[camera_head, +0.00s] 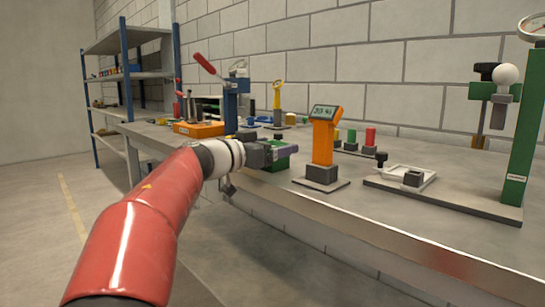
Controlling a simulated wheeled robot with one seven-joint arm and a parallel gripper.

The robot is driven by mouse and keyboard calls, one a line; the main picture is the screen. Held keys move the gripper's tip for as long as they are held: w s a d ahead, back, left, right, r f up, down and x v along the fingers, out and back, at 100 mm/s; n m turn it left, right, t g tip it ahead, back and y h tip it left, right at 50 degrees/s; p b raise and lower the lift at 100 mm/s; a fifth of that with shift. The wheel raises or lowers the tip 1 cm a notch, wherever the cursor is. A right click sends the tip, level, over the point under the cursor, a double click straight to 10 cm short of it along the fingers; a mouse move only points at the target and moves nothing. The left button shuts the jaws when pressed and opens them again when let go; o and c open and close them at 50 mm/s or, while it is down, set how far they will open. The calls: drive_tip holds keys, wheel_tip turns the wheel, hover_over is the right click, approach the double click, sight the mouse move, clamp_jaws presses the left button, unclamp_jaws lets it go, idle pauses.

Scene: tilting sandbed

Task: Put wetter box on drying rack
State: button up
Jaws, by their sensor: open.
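My red and white arm reaches in from the lower left, and my gripper (284,152) is over the front edge of the grey bench. Its jaws are open. A green box-like piece (281,163) shows right at the fingers, partly covered by them; I cannot tell whether they touch it. Just right of it stands an orange meter (322,135) on a dark block and flat plate, its screen seeming to read 30 %. No box can be told as the wetter one, and I cannot surely pick out the drying rack.
The bench (300,205) carries a blue press (231,100) with a red lever, a yellow-topped gauge (277,100), green and red cylinders (370,137), a white frame (408,172) and a tall green stand (524,130). Blue-posted shelves (125,75) stand at the left.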

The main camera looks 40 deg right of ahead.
drive_tip(key=c, duration=1.3)
